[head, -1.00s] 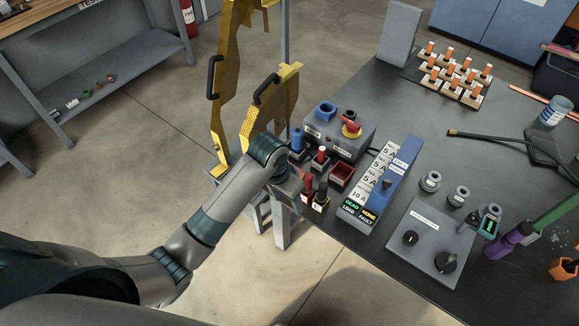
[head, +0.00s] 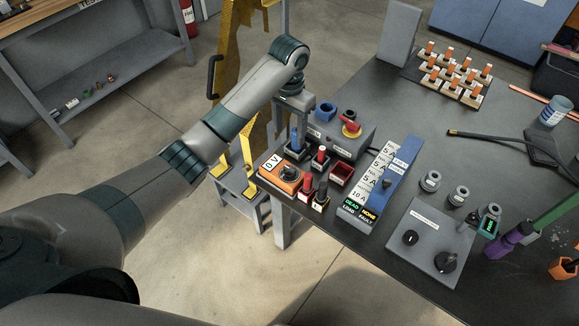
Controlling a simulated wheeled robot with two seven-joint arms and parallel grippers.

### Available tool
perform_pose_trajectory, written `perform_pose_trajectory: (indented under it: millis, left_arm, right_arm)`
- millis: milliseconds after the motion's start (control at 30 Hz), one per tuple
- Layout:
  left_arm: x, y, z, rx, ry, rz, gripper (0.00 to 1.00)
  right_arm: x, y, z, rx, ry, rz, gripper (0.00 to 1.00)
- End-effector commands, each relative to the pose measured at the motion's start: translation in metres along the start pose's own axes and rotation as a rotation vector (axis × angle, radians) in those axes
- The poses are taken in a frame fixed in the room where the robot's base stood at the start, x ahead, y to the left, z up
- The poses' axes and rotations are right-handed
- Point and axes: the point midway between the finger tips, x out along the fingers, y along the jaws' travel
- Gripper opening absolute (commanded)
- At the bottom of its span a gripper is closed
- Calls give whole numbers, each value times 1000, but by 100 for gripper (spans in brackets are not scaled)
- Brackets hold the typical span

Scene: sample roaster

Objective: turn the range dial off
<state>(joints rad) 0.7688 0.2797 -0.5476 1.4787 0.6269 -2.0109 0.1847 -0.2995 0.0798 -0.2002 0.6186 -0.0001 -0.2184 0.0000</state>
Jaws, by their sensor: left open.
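The range dial (head: 288,173) is a round black knob on an orange meter (head: 274,178) at the near left edge of the dark table. A white card or display at its upper left reads "0 V". The dial's marks are too small to read. My left gripper (head: 297,103) is above and beyond the meter, clear of the dial, near the grey box with the red knob. It is open, with its fingers mostly hidden by the wrist. Nothing shows held in it. My right gripper is not in view.
Red and black probes (head: 321,195) stand just right of the meter, with a blue probe (head: 295,139) behind it. A grey box (head: 345,136) with a red knob stands farther back. A blue labelled panel (head: 395,172) and a grey knob box (head: 428,238) lie to the right.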

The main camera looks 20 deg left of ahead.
Motion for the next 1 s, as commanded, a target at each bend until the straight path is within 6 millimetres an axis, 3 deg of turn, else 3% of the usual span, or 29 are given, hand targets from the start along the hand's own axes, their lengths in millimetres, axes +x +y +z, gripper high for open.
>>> perform_pose_trajectory:
  millis: [267, 500, 533, 1000]
  left_arm:
    - [8, 1, 0, 0, 2, 2, 53]
    - [36, 2, 0, 0, -1, 4, 53]
    - [37, 1, 1, -1, -2, 3, 53]
    - [121, 1, 1, 0, -3, 0, 53]
  right_arm:
    - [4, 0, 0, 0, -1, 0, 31]
    - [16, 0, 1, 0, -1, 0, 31]
    - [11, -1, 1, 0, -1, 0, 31]
    - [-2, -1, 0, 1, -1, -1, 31]
